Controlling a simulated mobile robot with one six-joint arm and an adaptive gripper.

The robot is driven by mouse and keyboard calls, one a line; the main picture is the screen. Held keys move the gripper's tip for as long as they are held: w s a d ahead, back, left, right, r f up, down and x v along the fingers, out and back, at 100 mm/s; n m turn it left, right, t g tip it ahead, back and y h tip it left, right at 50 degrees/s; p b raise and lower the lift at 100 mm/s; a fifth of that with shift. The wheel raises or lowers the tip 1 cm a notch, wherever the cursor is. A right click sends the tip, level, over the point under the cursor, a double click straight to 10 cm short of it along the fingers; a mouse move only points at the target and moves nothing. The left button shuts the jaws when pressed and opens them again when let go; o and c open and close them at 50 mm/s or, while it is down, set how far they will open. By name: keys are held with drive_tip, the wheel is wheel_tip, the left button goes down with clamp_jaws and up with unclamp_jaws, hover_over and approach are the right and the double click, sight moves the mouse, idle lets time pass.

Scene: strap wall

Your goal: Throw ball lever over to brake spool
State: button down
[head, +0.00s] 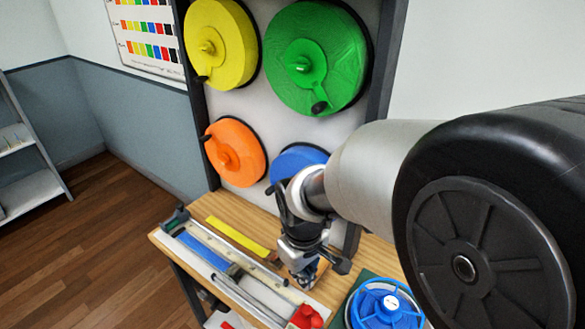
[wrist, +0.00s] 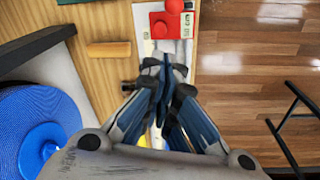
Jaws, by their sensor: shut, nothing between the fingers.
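My gripper (head: 302,278) is shut and empty, pointing down over the right part of the workbench. In the wrist view its closed fingertips (wrist: 166,68) are over the pale track of the bench fixture, a little short of a red block (wrist: 168,25). A red ball-shaped knob (wrist: 175,5) sits at that block, cut by the picture's top edge. The red block and knob also show at the bench's front edge in the head view (head: 306,317). I cannot tell which way the lever leans. A blue spool (head: 385,305) lies at the right, apart from my gripper.
Yellow (head: 222,45), green (head: 325,65), orange (head: 236,153) and partly hidden blue (head: 296,160) reels hang on the wall panel. The wooden bench (head: 210,205) carries a yellow strap (head: 237,236) and a metal rail (head: 235,290). An orange bar (wrist: 108,49) lies left of my fingers.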

drive_tip(key=a+f, duration=0.1)
drive_tip(key=w+a+f+n, duration=0.1)
drive_tip(key=f, duration=0.1)
drive_tip(key=shift+w+a+g+p, duration=0.1)
drive_tip(key=shift+g+p, duration=0.2)
drive_tip(key=shift+p, duration=0.1)
drive_tip(key=f+b, duration=0.1)
drive_tip(key=f, duration=0.2)
drive_tip(key=f+b, duration=0.1)
drive_tip(key=f, duration=0.2)
drive_tip(key=f+b, duration=0.1)
drive_tip(key=f, duration=0.3)
drive_tip(key=shift+d, duration=0.4)
drive_tip(key=shift+s+d+r+b, duration=0.2)
drive_tip(key=shift+s+d+r, duration=0.15)
drive_tip(key=shift+s+d, duration=0.2)
drive_tip(key=shift+s+d+r+b, duration=0.2)
drive_tip(key=shift+s+d+r, duration=0.2)
drive_tip(key=shift+s, duration=0.25)
drive_tip(key=shift+d, duration=0.1)
drive_tip(key=shift+d+r, duration=0.1)
